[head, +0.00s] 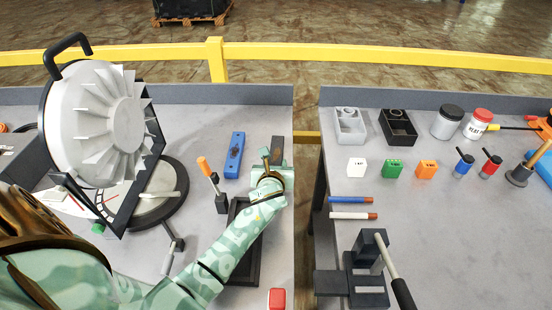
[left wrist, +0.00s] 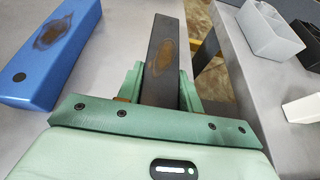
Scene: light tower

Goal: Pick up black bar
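The black bar (head: 278,146) lies near the right edge of the left table. In the left wrist view the bar (left wrist: 165,60) has a brown worn patch and runs lengthwise away from the palm. My left gripper (head: 271,163) is over the bar's near end, which it hides in the head view. In the left wrist view the fingers of my left gripper (left wrist: 162,88) stand on either side of the bar, very close to it. I cannot tell whether they press on it. My right gripper is not in view.
A blue block (head: 235,155) lies just left of the bar. An orange-handled lever (head: 208,178), a black tray (head: 246,270) and a large grey lamp (head: 100,125) are on the same table. A gap separates it from the right table (head: 440,215), which holds several small parts.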

